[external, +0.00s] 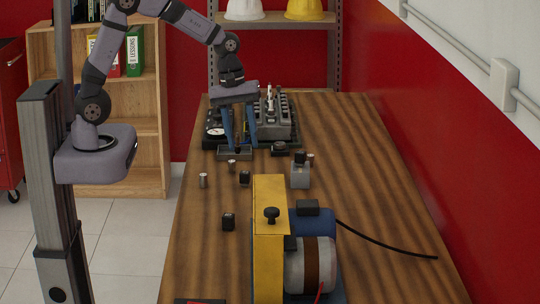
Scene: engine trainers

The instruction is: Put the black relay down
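My gripper (240,145) points down over a small dark tray (234,155) near the far left of the wooden table. Its two blue fingers stand apart. A small dark spot shows low between the tips, too small to tell whether it is a relay held there or part of the tray. Small black blocks that look like relays stand on the table: one (244,178) just in front of the tray and one (228,221) nearer the camera. Another black block (299,158) sits on top of a grey block (299,176).
Small metal cylinders (203,180) stand near the tray. Behind are a gauge (215,132) and a grey engine trainer (272,118). A yellow and blue motor unit (270,215) with a black cable (385,248) fills the near middle. The table's right side is mostly clear.

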